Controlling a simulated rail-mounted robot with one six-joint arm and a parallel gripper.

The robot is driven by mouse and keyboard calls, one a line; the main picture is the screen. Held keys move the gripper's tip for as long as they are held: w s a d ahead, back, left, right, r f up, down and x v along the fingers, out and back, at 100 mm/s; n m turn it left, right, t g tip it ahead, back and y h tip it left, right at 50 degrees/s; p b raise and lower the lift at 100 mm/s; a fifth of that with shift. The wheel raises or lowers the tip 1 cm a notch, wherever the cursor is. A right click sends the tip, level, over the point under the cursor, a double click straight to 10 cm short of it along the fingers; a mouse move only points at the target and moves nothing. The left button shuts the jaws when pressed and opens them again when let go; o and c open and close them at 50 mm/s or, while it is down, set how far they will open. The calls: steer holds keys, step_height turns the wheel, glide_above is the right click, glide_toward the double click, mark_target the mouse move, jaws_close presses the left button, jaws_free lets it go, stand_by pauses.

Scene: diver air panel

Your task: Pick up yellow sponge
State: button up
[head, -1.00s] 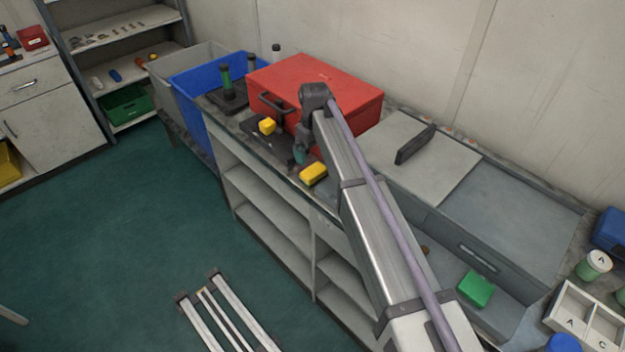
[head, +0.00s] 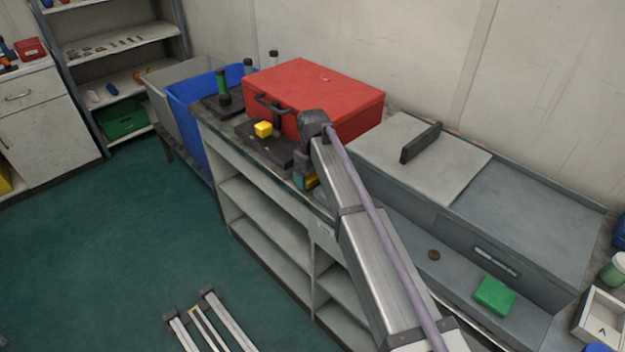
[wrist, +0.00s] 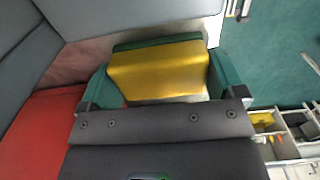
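The yellow sponge (wrist: 157,72) lies between the two teal fingers of my gripper (wrist: 165,80) in the wrist view, with a dark green strip along its far edge. The fingers stand wide apart, one at each end of the sponge. I see no clear gap at either end, but a firm hold cannot be made out. In the head view my gripper (head: 303,180) is low at the counter's front edge. Only a small bit of the sponge shows there; the arm and gripper hide the rest.
A red case (head: 315,90) stands just behind my gripper. A grey box with a black-handled lid (head: 420,150) and a green block (head: 495,295) are to the right.

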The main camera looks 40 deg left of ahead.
steer(key=c, duration=0.4)
steer(key=shift+c, duration=0.2)
step_height(320, 180, up, 18)
steer(key=p, duration=1.8)
